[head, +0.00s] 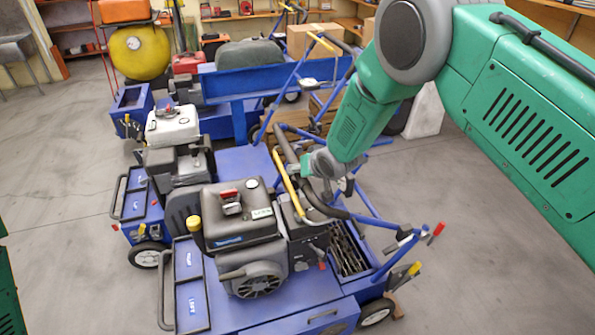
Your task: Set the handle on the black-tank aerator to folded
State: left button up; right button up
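The black-tank aerator (238,215) stands nearest, a blue machine with a black engine and fuel tank. Its handle has blue tubes (366,201) running from the rear right up and left to a black grip bar (288,146) with a yellow bail (284,171). The grip bar is above and just behind the engine, so the handle leans toward the engine. My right gripper (324,187) is at the grip bar; its fingers are partly hidden, and I cannot tell whether they are closed on it. My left gripper is out of view.
A white-tank aerator (173,125) stands close behind, its handle (301,78) rising to the right. Red-tipped (437,232) and yellow-tipped (413,269) levers sit at the near handle's base. Cardboard boxes (310,39) and shelves are at the back. Floor at left is clear.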

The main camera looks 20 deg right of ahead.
jog(key=shift+a+r, duration=0.1)
jog(key=shift+a, duration=0.35)
jog(key=v, duration=1.2)
jog(key=shift+a, duration=0.1)
